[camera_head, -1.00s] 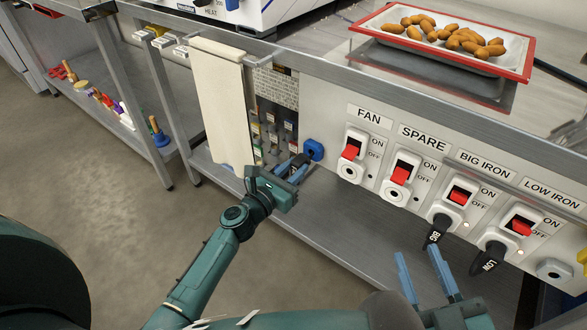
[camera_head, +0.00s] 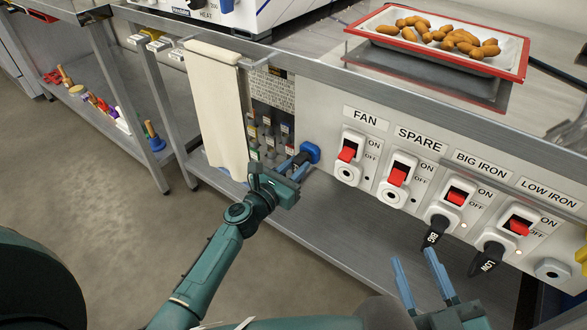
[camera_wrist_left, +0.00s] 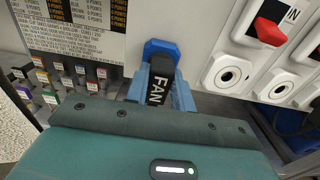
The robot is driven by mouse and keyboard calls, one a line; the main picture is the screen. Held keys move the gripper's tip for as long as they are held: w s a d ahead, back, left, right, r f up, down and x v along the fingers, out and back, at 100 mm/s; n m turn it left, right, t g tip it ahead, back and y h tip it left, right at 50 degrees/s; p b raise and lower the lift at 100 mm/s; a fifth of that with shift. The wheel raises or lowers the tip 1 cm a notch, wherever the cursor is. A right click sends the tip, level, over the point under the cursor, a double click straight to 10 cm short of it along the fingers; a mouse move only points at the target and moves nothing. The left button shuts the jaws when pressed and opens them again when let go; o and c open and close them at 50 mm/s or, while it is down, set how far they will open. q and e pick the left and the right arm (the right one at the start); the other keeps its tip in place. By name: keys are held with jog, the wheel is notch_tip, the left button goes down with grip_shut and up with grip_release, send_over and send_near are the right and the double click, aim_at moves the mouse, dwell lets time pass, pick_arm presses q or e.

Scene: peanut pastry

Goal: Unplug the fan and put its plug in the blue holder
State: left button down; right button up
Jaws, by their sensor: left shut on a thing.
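The black fan plug (camera_wrist_left: 160,85), with FAN in white letters, is between the blue fingers of my left gripper (camera_head: 299,163). This gripper is shut on it. The plug's front end meets the blue holder (camera_head: 310,151) on the panel's left part; the holder also shows behind the plug in the wrist view (camera_wrist_left: 158,46). How deep the plug sits is hidden. The fan socket (camera_head: 347,173), under the FAN label and red switch, is empty. My right gripper (camera_head: 419,275) is open and empty, low in front of the panel.
The spare socket (camera_head: 392,195) is empty. Black plugs sit in the big iron (camera_head: 436,231) and low iron (camera_head: 489,257) sockets. A cream towel (camera_head: 216,110) hangs left of the holder. A red-rimmed tray (camera_head: 520,70) of peanut-shaped pastries stands on the bench.

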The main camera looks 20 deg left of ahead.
pick_arm(q)
jog(key=shift+w+d, duration=0.1)
jog(key=shift+w, duration=0.15)
jog(key=shift+w+d+r, duration=0.1)
jog(key=shift+w, duration=0.1)
jog(key=c, duration=1.1)
grip_release()
jog(key=shift+d, duration=0.1)
jog(key=shift+s, duration=0.1)
